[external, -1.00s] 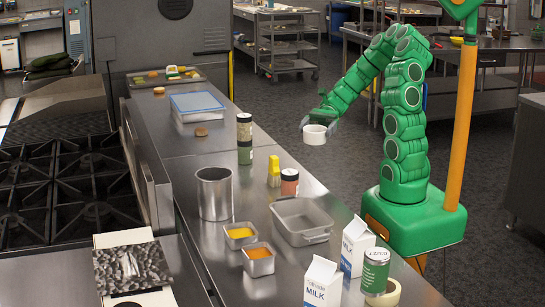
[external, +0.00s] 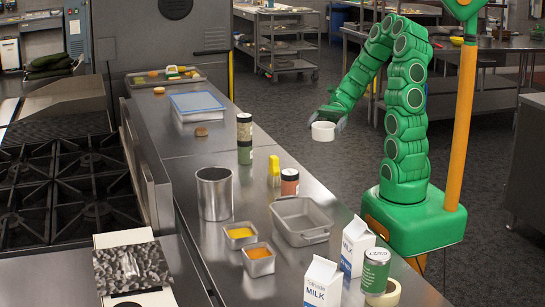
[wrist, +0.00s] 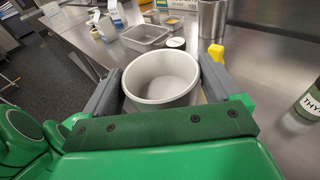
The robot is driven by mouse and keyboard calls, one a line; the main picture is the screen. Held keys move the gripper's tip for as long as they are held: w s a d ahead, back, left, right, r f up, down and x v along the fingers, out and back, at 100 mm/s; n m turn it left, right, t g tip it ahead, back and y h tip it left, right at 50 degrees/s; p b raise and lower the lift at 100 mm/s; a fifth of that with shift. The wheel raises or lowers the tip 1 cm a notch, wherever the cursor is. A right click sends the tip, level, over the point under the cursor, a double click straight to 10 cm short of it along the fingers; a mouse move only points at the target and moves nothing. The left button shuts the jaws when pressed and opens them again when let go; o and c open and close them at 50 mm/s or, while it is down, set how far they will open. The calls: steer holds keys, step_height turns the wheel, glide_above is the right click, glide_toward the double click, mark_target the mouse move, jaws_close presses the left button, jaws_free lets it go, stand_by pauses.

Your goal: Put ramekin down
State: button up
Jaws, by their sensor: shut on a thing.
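The white ramekin (external: 323,131) is round and empty and stays upright in my gripper (external: 324,122). In the external view it shows in front of the floor, beyond the right edge of the steel counter. In the wrist view the ramekin (wrist: 161,78) sits between the two grey fingers of my gripper (wrist: 160,85), which press on its sides. The steel counter (external: 185,150) shows behind and around it in the wrist view. I cannot tell the exact height of the ramekin over the counter.
Milk cartons (external: 322,284) stand at the front.

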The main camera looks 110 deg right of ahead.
steer(key=w+a+f+m+t+h, duration=0.1)
steer(key=w+f, duration=0.2)
steer(key=w, duration=2.8)
steer(key=shift+w+f, duration=0.15)
steer(key=shift+f, duration=4.75)
steer(key=o, duration=0.8)
steer(key=shift+f, duration=0.1)
steer(key=shift+v, duration=6)
steer(key=shift+a, duration=0.1)
